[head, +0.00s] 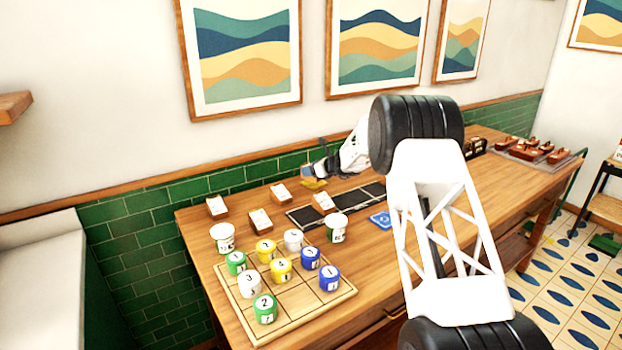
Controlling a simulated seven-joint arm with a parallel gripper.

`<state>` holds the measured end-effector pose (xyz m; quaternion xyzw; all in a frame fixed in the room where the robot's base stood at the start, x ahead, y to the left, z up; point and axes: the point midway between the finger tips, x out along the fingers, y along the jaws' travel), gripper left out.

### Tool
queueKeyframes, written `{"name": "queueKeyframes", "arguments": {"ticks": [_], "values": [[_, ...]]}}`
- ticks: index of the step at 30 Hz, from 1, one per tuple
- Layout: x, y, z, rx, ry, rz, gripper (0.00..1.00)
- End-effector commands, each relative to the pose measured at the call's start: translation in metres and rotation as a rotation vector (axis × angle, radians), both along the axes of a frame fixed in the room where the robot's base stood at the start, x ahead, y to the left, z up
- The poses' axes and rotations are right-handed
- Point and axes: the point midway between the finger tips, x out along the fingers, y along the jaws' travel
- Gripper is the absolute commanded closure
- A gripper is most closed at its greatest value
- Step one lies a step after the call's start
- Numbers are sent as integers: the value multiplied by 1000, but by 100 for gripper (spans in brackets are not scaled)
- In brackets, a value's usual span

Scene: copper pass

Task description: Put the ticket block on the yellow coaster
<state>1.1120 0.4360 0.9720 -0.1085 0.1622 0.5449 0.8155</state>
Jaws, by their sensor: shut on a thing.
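My gripper (313,170) is small and far off in the head view, at the back of the wooden table near the tiled wall. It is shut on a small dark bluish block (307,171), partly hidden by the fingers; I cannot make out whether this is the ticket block. The yellow coaster (315,185) lies just below it, partly covered from view. I cannot tell whether the held block touches the coaster.
A dark panelled tray (300,217) lies in front of my gripper, with a blue coaster (380,220) to its right. A wooden grid board (341,296) with several numbered cups fills the near left. My arm hides the table's middle right. Racks (535,151) stand at the far right.

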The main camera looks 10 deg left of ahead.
Motion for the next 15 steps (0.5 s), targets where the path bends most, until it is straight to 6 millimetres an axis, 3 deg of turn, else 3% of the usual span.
{"name": "queueKeyframes", "arguments": {"ticks": [15], "values": [[0,0,-37,0,0,0,69]]}}
